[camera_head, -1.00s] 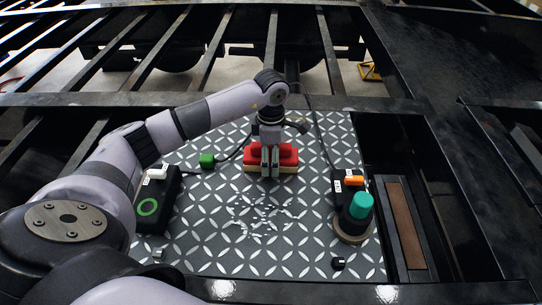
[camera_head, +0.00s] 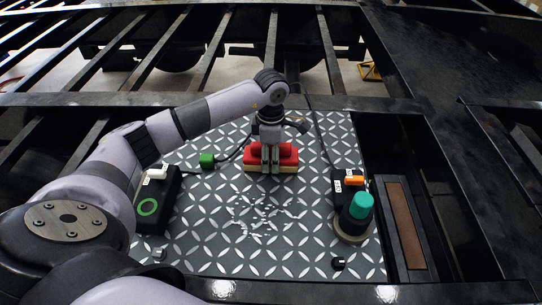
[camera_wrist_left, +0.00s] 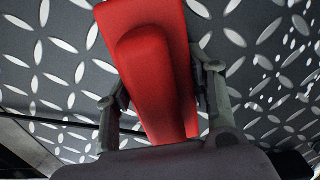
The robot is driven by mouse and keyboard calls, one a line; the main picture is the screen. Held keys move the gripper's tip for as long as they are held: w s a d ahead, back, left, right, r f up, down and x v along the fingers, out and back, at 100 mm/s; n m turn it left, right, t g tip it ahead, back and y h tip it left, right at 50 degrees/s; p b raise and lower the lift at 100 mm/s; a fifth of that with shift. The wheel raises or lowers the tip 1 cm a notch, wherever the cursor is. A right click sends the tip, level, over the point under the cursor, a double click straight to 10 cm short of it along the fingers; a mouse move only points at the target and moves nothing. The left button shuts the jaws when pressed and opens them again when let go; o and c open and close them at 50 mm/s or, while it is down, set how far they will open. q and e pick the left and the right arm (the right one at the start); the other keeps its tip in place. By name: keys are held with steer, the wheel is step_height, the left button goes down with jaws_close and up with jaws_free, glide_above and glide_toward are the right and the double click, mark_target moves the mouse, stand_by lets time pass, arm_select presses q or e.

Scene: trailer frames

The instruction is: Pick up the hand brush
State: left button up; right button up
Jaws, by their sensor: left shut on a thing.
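The hand brush (camera_head: 288,155) has a red body and a pale bristle strip along its lower edge. It sits on or just above the patterned metal plate, near the plate's far edge; the head view does not show clearly which. My left gripper (camera_head: 270,170) points down over the brush and is shut on its raised red grip. In the left wrist view the red brush (camera_wrist_left: 150,60) runs between the two fingers of the gripper (camera_wrist_left: 158,100), one finger on each side. My right gripper is not in view.
The diamond-pattern plate (camera_head: 215,245) lies within a black frame (camera_head: 410,106). At right stand an orange-topped black box (camera_head: 353,181) and a teal-capped object (camera_head: 360,206). Small pale bits (camera_head: 265,212) lie mid-plate.

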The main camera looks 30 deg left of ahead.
arm_select(q)
steer(key=shift+r, duration=0.15)
step_height(320, 180, up, 11)
steer(key=shift+r+b, duration=0.1)
steer(key=shift+b, duration=0.95)
step_height(320, 180, up, 8)
steer(key=p, duration=0.1)
steer(key=shift+r, duration=0.25)
steer(key=o, duration=0.6)
steer(key=c, duration=0.4)
steer(key=shift+f, duration=0.1)
